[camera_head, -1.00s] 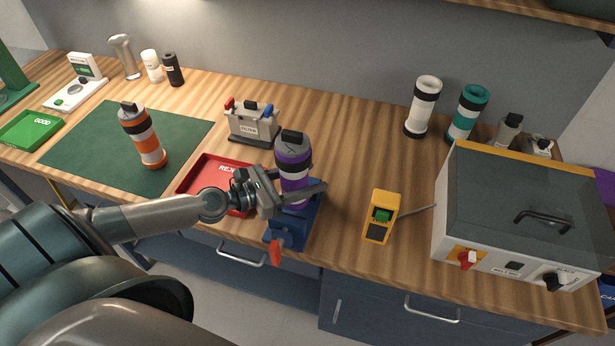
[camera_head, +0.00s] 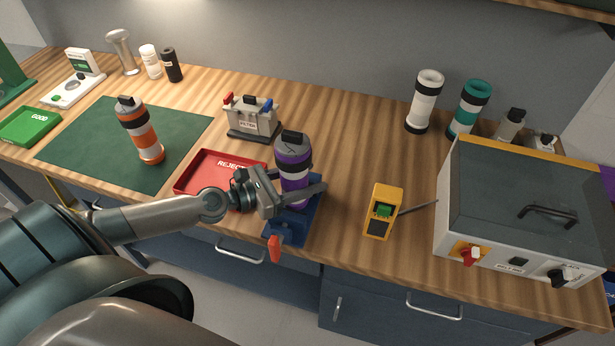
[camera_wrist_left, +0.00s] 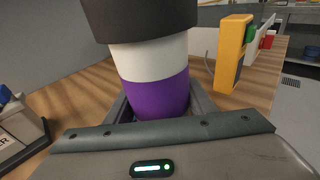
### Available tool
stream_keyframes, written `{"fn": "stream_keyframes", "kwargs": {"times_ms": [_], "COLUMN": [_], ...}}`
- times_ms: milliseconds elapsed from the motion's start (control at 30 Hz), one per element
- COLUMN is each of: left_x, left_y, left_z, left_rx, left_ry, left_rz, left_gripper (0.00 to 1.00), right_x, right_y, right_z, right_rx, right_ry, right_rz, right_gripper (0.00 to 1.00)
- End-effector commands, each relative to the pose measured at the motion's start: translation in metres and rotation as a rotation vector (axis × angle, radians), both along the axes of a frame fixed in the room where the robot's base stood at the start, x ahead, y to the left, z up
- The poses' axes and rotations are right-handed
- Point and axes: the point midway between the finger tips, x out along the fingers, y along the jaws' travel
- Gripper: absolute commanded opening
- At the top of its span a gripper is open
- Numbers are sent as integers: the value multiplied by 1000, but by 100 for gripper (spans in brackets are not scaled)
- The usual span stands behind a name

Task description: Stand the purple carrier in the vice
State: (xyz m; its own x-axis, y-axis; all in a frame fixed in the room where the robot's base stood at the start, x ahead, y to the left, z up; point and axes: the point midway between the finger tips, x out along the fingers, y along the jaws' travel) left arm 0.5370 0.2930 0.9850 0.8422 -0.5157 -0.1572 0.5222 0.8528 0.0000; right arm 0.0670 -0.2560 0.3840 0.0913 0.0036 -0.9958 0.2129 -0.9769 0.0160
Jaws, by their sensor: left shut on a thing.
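The purple carrier (camera_head: 293,161), with white and black bands and a black cap, stands upright over the blue vice (camera_head: 296,228) at the bench's front edge. My left gripper (camera_head: 300,191) is shut around its lower part, reaching in from the left. In the left wrist view the carrier's purple and white bands (camera_wrist_left: 155,92) stand between the fingers. The carrier's bottom end is hidden by the gripper and vice, so I cannot tell whether it rests in the jaws. The vice has a red handle (camera_head: 275,249) in front. My right gripper is not in view.
The red reject tray (camera_head: 190,184) lies left of the vice, partly under my arm. A filter unit (camera_head: 253,119) stands behind. An orange carrier (camera_head: 141,134) stands on the green mat (camera_head: 90,139).

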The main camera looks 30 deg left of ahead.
Motion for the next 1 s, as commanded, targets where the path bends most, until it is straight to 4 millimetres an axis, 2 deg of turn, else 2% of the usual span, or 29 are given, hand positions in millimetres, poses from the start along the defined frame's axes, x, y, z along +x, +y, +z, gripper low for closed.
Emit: {"fn": "stream_keyframes", "kwargs": {"times_ms": [567,600,667,700,1000], "left_x": [0,0,0,0,0], "left_y": [0,0,0,0,0], "left_z": [-12,-12,-11,-12,-13], "left_rx": [0,-1,-1,-1,1], "left_ry": [-1,-1,-1,-1,1], "left_rz": [1,0,0,0,0], "left_gripper": [22,54,69,71,71], "right_x": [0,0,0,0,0], "right_y": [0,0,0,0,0], "right_z": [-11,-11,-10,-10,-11], "right_rx": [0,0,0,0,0], "right_ry": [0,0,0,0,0], "right_rz": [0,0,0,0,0], "right_gripper": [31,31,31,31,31]}}
